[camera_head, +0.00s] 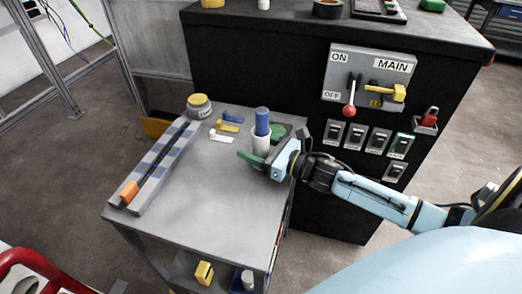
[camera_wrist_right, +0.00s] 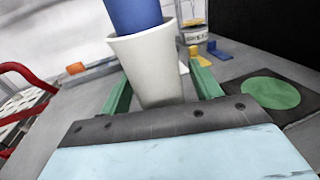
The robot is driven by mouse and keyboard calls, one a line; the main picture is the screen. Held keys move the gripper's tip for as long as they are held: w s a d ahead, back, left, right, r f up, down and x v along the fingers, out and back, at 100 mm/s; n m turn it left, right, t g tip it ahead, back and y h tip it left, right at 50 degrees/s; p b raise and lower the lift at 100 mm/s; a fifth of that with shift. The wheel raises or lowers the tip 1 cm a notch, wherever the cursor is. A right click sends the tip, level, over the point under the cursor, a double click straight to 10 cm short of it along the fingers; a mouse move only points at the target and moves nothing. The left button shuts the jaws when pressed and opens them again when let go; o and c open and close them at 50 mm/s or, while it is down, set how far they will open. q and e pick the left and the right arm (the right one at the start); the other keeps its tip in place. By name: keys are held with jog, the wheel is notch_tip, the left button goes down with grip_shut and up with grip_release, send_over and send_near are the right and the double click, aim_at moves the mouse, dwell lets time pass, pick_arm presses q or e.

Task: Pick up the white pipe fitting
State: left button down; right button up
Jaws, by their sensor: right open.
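A small white fitting (camera_head: 221,137) lies on the grey cart top, in front of a yellow fitting (camera_head: 228,127) and a blue one (camera_head: 231,117). In the right wrist view a bit of white (camera_wrist_right: 183,68), likely this fitting, shows behind a white cup (camera_wrist_right: 155,70). The cup (camera_head: 261,146) holds a blue cylinder (camera_head: 262,122). My right gripper (camera_head: 262,156) is open, with its green fingers on either side of the cup; whether they touch it is unclear. The small fittings are beyond the fingers. My left gripper is not in view.
A grey rail with an orange end (camera_head: 129,192) runs along the cart's left side, near a yellow-lidded tub (camera_head: 199,106). A green disc (camera_wrist_right: 270,93) lies right of the gripper. A black cabinet with switches (camera_head: 346,110) borders the cart. The cart's front is clear.

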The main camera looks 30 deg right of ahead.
jog(key=shift+w, duration=0.1)
jog(key=c, duration=1.1)
